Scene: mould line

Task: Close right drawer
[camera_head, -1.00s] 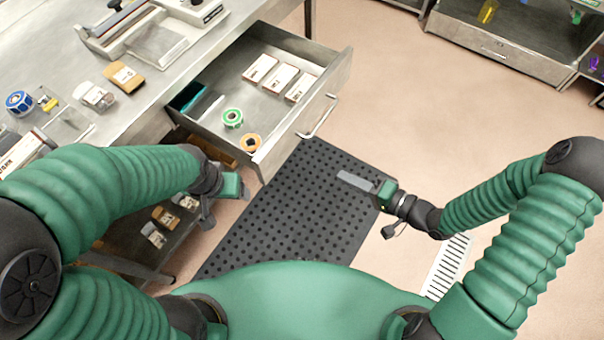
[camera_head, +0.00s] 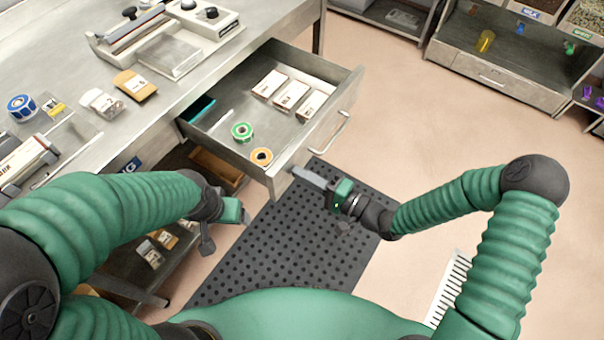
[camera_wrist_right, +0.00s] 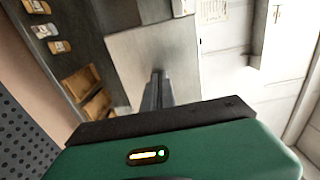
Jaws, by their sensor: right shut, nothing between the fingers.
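The right drawer (camera_head: 322,128) is pulled out from under the metal workbench, its front facing right. Its bar handle (camera_head: 344,127) is on the front. The right wrist view shows the shut fingers (camera_wrist_right: 157,88) against a grey panel.
The workbench (camera_head: 60,75) carries a sealer-like device (camera_head: 165,45), labelled packs and a blue tape roll (camera_head: 21,106). A lower shelf (camera_head: 125,275) is under it. A black perforated mat (camera_head: 270,265) lies on the floor. Open floor (camera_head: 400,130) spreads to the right.

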